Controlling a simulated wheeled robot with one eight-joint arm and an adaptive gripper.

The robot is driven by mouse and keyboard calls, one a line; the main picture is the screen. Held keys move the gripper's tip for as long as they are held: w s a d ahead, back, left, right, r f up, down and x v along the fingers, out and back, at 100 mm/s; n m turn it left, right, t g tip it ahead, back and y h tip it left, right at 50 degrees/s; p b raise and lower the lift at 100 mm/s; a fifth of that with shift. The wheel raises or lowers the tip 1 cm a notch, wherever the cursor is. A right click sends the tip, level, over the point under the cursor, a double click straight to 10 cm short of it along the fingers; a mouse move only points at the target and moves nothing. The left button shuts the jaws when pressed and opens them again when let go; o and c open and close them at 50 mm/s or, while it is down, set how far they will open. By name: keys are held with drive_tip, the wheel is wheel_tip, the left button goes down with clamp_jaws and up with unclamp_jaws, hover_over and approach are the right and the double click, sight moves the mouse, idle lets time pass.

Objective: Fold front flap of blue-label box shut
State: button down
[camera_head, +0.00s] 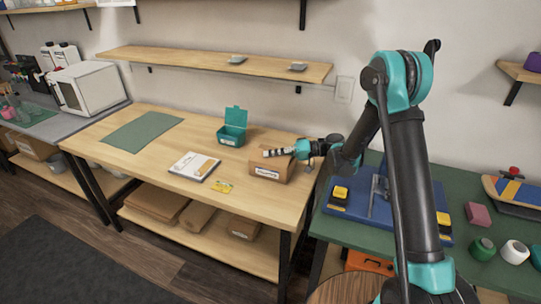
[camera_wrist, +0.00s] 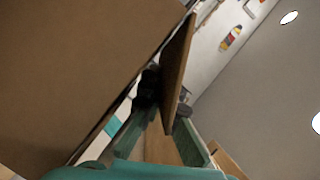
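A brown cardboard box (camera_head: 284,167) sits at the right end of the wooden table, with a pale label (camera_head: 267,173) on its front; I cannot make out blue on it. My gripper (camera_head: 285,152) reaches in from the right and lies over the box's top, hiding much of it. In the wrist view a large cardboard face (camera_wrist: 75,65) fills the left, and a thin brown panel (camera_wrist: 177,65), seemingly a flap, stands tilted beside my gripper (camera_wrist: 155,100). Brown surface shows between the fingers; I cannot tell whether they grip the panel.
A teal open bin (camera_head: 233,133) stands behind and left of the box. A white labelled package (camera_head: 194,166) and a yellow card (camera_head: 222,187) lie to its left. A green mat (camera_head: 143,131) lies farther left. A green table (camera_head: 440,178) with tools adjoins on the right.

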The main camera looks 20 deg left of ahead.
drive_tip(key=c, duration=2.2)
unclamp_jaws()
drive_tip(key=o, duration=0.4)
